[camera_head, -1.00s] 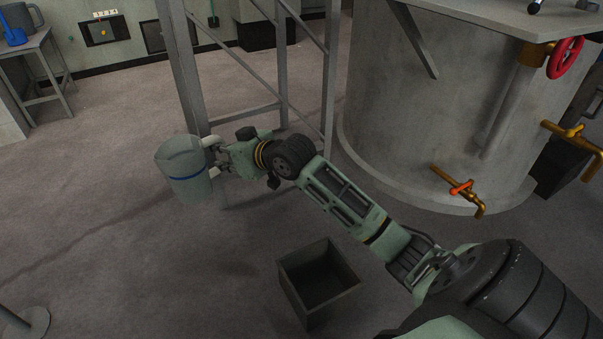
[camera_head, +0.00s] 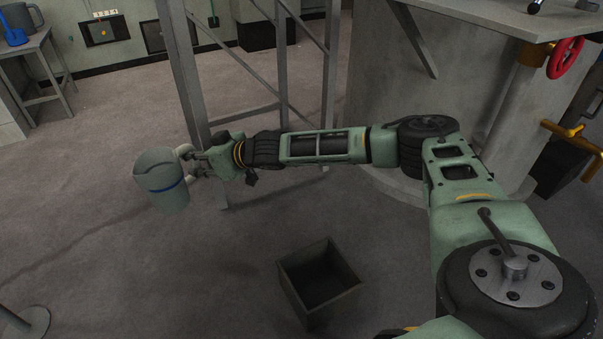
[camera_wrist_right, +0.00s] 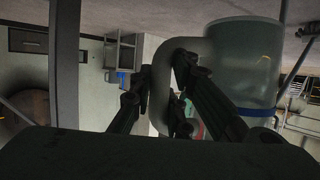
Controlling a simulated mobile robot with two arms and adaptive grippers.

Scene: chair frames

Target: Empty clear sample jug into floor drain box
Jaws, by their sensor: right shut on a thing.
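The clear sample jug (camera_head: 163,184), greenish with a blue band, is held in the air left of the metal frame in the head view. It looks slightly tilted. My right gripper (camera_head: 190,162) is shut on its handle at the jug's right side. In the right wrist view the jug (camera_wrist_right: 245,65) is at the right and the fingers (camera_wrist_right: 183,100) close around its pale handle. Whether liquid is inside is not clear. The floor drain box (camera_head: 319,282), a dark open square box, stands on the floor below and right of the jug, apart from it. My left gripper is out of view.
A metal support frame (camera_head: 196,90) stands right behind the gripper. A large concrete tank (camera_head: 375,90) with a red valve wheel (camera_head: 565,58) and brass taps (camera_head: 572,135) is at the right. A post base (camera_head: 28,322) is at lower left. Floor around the box is clear.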

